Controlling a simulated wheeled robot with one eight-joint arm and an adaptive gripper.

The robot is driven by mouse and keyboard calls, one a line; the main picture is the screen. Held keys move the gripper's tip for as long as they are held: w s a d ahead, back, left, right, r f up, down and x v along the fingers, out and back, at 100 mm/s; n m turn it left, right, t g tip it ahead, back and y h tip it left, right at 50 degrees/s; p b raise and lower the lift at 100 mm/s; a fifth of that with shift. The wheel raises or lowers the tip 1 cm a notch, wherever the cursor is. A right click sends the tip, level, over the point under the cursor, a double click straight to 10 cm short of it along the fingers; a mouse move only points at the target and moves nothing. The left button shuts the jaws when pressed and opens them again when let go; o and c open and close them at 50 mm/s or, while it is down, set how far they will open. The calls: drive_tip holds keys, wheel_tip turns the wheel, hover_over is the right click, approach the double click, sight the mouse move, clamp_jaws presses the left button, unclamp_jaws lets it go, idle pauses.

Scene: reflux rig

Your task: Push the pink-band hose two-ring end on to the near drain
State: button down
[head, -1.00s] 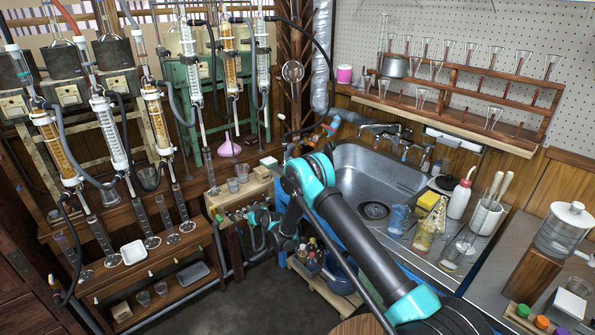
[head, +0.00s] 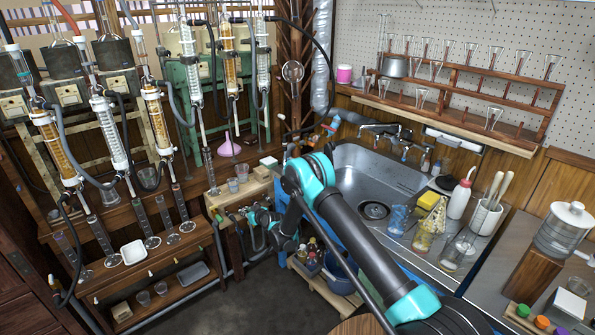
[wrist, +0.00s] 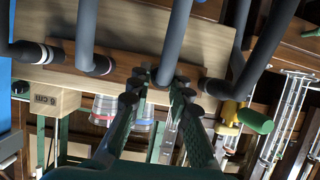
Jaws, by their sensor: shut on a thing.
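My gripper (wrist: 165,88) is shut on a grey hose (wrist: 174,40) in the middle of the wrist view. The fingers cover its lower end, so its rings and any pink band there are hidden. To the left, a hose end with pale pinkish rings (wrist: 98,65) meets a brown wooden strip, and another ringed hose end (wrist: 38,52) lies further left. In the head view my gripper (head: 254,214) is low by the small wooden bench left of the sink, and its fingers are too small to read. I cannot tell which fitting is the near drain.
A yellow fitting with a green handle (wrist: 254,121) is right of the fingers, close to another grey hose (wrist: 250,65). A block marked 6 cm (wrist: 52,102) and banded beakers (wrist: 106,106) are at left. The sink (head: 375,175) stands right of my arm.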

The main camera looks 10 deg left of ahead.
drive_tip(key=shift+s+d, duration=0.1)
drive_tip(key=shift+d, duration=0.05)
drive_tip(key=shift+s+d, duration=1.85)
drive_tip(key=shift+d, duration=0.3)
